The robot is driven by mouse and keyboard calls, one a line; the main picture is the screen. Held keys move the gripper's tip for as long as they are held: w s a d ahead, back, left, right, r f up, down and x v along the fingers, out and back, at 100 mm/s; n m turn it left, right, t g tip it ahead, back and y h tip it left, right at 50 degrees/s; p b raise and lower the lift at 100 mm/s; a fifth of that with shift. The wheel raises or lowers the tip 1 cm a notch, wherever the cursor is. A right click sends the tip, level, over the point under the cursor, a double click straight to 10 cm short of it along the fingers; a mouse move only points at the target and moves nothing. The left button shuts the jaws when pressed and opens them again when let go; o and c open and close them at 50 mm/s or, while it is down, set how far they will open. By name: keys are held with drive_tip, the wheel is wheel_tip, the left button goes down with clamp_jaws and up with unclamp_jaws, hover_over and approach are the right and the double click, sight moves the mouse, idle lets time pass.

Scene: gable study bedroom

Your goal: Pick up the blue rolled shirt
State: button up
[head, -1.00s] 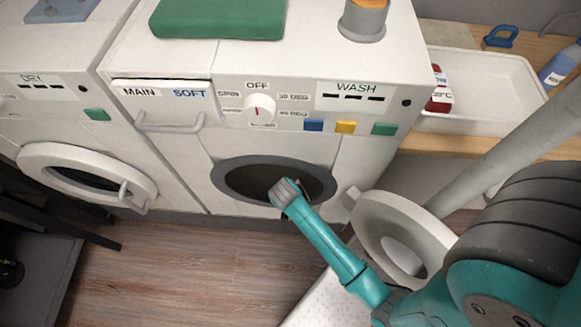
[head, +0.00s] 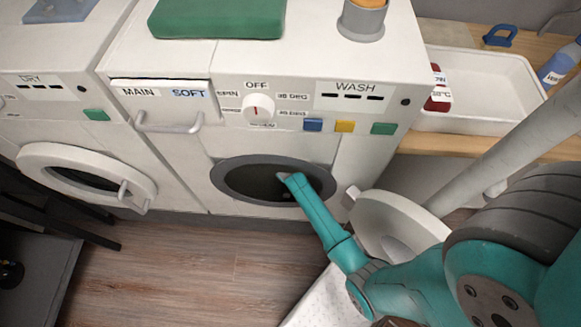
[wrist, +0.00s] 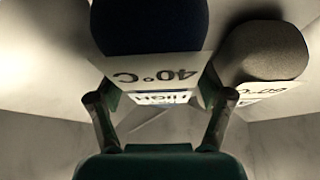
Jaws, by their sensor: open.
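A dark blue roll (wrist: 152,25), which looks like the blue rolled shirt, is at the top middle of the wrist view. A white "40°C" label (wrist: 165,72) shows just below it. My gripper (wrist: 162,98) is open, its two fingers spread to either side below the roll, with nothing seen held between them. I cannot tell whether a finger touches the label. In the head view, my arm reaches into the round opening of the washer (head: 235,190), and the gripper and shirt are hidden inside.
A grey-brown roll (wrist: 268,50) with its own label lies close to the right of the blue one. Pale walls surround both. The washer door (head: 385,225) stands open right beside my arm. A white tray (head: 500,75) is at right.

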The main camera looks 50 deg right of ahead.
drive_tip(key=shift+f, duration=0.1)
drive_tip(key=c, duration=1)
drive_tip(key=shift+c, duration=0.3)
